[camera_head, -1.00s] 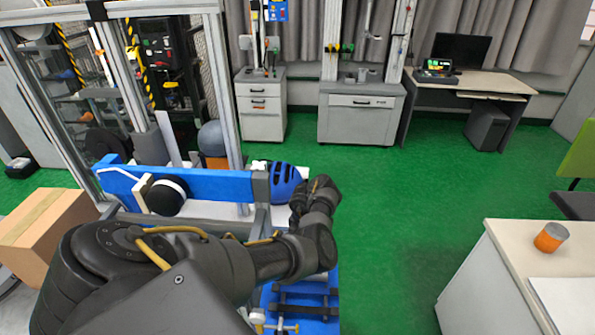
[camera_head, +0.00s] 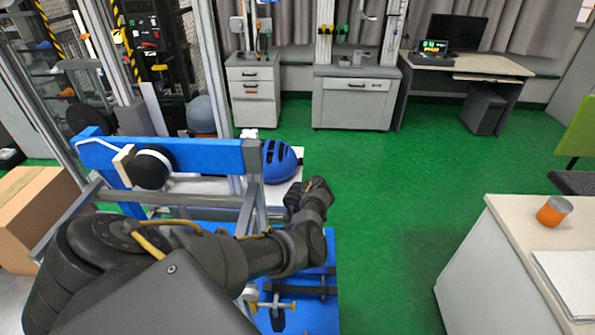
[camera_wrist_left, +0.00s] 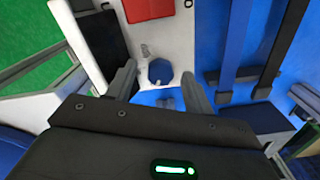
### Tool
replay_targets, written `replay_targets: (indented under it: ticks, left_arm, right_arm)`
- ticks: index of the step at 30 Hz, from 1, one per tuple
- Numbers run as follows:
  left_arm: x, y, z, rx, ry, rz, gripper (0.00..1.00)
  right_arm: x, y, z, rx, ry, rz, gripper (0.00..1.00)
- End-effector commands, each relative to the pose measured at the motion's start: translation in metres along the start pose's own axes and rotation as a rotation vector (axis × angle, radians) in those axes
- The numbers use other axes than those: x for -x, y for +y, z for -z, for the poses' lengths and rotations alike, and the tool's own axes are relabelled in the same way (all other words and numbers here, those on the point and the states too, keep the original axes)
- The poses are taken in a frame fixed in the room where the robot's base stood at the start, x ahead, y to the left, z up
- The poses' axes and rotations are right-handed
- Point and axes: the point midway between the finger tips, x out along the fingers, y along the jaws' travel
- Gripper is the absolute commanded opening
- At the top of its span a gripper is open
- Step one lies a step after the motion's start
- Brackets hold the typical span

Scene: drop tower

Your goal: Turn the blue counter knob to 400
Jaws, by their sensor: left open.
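The blue knob (camera_wrist_left: 159,70) shows in the left wrist view as a small faceted cap on a white panel (camera_wrist_left: 92,42). My left gripper (camera_wrist_left: 160,87) is open, with one grey finger on each side of the knob in the picture. I see gaps between the knob and both fingers, and no contact. How far the knob is beyond the fingertips I cannot tell. In the head view my left arm reaches in from the left; its fingers, the knob and any counter reading are hidden or too small to tell. My right gripper is not in view.
A red patch (camera_wrist_left: 149,8) is on the white panel. The blue base (camera_head: 325,312) with black straps lies below my left wrist. The drop tower's blue beam (camera_head: 213,155) and blue helmet (camera_head: 281,160) are close beyond the arm. Green floor (camera_head: 390,220) is free to the right.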

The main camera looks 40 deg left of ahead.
Motion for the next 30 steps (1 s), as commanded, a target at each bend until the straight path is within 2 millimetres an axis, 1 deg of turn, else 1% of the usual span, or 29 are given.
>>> replay_targets:
  ticks: [8, 9, 19, 25, 30]
  left_arm:
    - [-0.002, 0.000, 0.000, 0.000, 0.000, -0.001, 0.52]
    - [-0.002, 0.000, 0.000, 0.000, 0.000, -0.001, 0.51]
    - [-0.002, 0.000, 0.000, 0.000, 0.000, -0.001, 0.08]
    - [-0.001, 0.001, 0.000, -0.015, 0.001, -0.002, 0.08]
    - [0.002, 0.001, 0.000, -0.073, 0.001, -0.001, 0.08]
  right_arm:
    - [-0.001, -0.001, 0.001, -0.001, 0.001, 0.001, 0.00]
    - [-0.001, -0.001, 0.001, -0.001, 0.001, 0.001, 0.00]
    - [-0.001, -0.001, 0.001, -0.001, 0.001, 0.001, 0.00]
    - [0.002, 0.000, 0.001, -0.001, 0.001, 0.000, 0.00]
    - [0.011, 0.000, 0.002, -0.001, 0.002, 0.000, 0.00]
